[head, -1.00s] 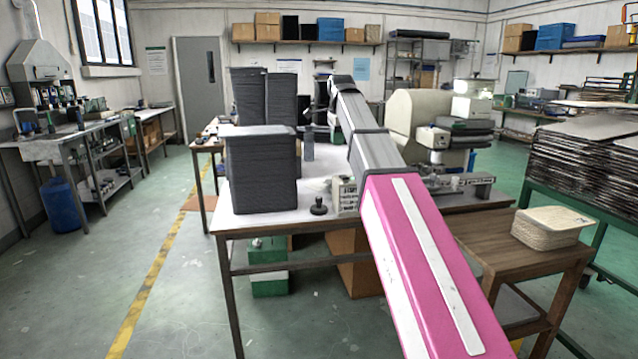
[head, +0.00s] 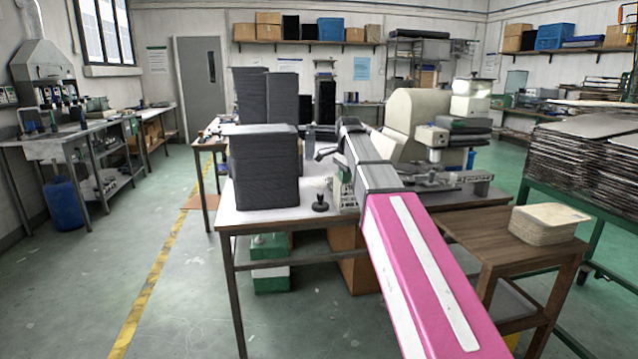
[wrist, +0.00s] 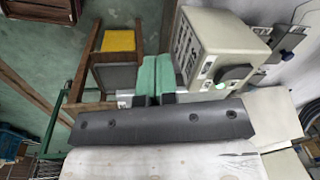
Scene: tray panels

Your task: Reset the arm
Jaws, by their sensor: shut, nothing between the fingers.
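My arm, pink near me and grey further out, reaches forward over the white-topped workbench (head: 270,219) in the head view. The dark gripper body spans the middle of that view. Fine detail of the fingers is hidden in the head view.
A cream machine (head: 415,112) stands right of the arm. A wooden side table (head: 500,245) with a light stack (head: 548,223) is at front right. A green rack of dark trays (head: 585,150) stands far right. The floor left of the bench is open.

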